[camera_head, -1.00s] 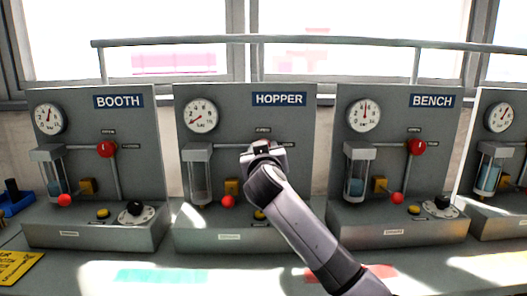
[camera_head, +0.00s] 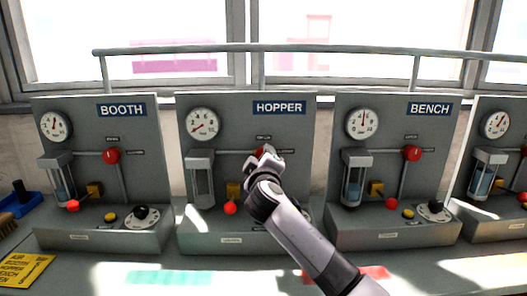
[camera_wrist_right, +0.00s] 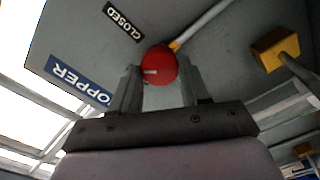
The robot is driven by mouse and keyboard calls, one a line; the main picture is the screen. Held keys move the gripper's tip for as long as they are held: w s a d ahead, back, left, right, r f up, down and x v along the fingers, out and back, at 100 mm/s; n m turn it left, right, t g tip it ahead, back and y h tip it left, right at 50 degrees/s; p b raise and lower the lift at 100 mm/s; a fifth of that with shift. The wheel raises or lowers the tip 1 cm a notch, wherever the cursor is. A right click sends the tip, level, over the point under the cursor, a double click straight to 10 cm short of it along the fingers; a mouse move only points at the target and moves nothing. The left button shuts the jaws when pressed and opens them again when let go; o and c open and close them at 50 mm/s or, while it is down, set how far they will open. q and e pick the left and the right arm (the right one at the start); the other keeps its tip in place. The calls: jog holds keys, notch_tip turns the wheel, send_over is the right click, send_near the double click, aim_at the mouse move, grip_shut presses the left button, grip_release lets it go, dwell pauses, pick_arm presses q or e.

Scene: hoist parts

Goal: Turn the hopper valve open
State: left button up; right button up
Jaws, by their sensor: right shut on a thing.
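The hopper panel (camera_head: 225,130) stands in the middle of the head view. Its red valve knob (camera_head: 262,151) is partly hidden by my right gripper (camera_head: 268,160). In the wrist view the knob (camera_wrist_right: 158,62) sits between the two fingers of my right gripper (camera_wrist_right: 159,78), which is shut on it. A pale mark shows on the knob's lower left there. A CLOSED label (camera_wrist_right: 122,21) is beside the knob. The hopper gauge (camera_head: 202,123) has its needle toward the lower left. The sight glass (camera_head: 201,184) shows no blue liquid. My left gripper is out of view.
The similar booth panel (camera_head: 80,135) stands left and the bench panel (camera_head: 390,130) right, with another at the right edge. A rail (camera_head: 330,48) runs above. A yellow valve block (camera_head: 233,190) and red ball (camera_head: 231,208) sit below the hopper valve.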

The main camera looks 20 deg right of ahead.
jog(key=shift+n+p, duration=2.8)
jog(key=shift+n, duration=1.5)
jog(key=shift+f, duration=0.1)
jog(key=o, duration=1.1)
jog(key=shift+c, duration=0.2)
jog(key=shift+s, duration=0.1)
jog(key=v, duration=0.7)
